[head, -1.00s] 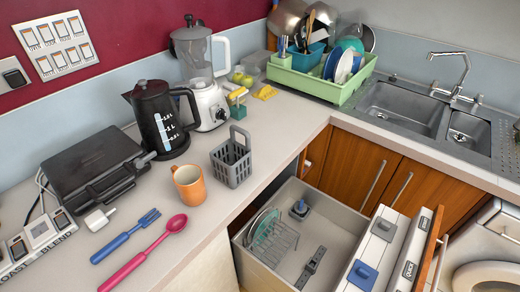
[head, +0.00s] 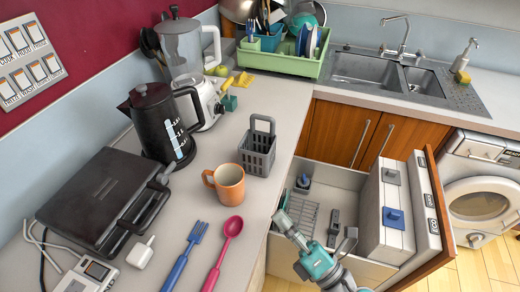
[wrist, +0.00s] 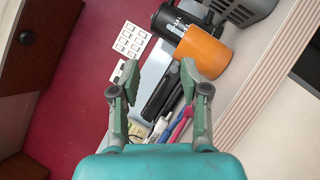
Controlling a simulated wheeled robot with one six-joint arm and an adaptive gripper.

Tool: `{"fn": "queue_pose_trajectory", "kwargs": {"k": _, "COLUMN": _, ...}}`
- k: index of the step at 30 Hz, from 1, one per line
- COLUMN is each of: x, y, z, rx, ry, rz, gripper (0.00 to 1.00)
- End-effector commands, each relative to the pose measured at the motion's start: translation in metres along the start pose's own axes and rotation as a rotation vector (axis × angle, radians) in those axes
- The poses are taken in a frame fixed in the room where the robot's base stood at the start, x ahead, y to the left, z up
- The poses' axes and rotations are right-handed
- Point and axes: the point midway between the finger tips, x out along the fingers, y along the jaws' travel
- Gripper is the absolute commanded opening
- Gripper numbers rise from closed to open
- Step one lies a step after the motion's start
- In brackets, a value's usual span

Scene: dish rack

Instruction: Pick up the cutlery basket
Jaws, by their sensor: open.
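The cutlery basket (head: 258,157) is a grey slotted basket with an upright loop handle. It stands on the counter, right of the orange mug. In the wrist view, a grey slotted piece that looks like the basket (wrist: 243,10) is cut off at the top edge. My gripper (head: 312,230) is teal and grey, low in the head view, in front of the open drawer and below and right of the basket. It is open and empty, apart from the basket. The wrist view shows its two fingers (wrist: 160,80) spread with a gap between them.
The orange mug (head: 229,185) stands close left of the basket, with the black kettle (head: 160,125) and blender (head: 190,70) behind. A blue fork (head: 186,255) and pink spoon (head: 224,250) lie nearer. The open drawer (head: 335,185) is right of the counter edge.

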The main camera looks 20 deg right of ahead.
Motion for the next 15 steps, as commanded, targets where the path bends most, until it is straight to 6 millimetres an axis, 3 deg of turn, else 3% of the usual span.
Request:
{"fn": "queue_pose_trajectory", "kwargs": {"k": 6, "x": 0.054, "y": -0.028, "z": 0.044, "rx": -0.494, "ry": 0.111, "rz": -0.058, "gripper": 0.46}}
{"fn": "queue_pose_trajectory", "kwargs": {"k": 15, "x": 0.096, "y": -0.065, "z": 0.120, "rx": -0.990, "ry": 0.223, "rz": -0.216, "gripper": 0.46}}
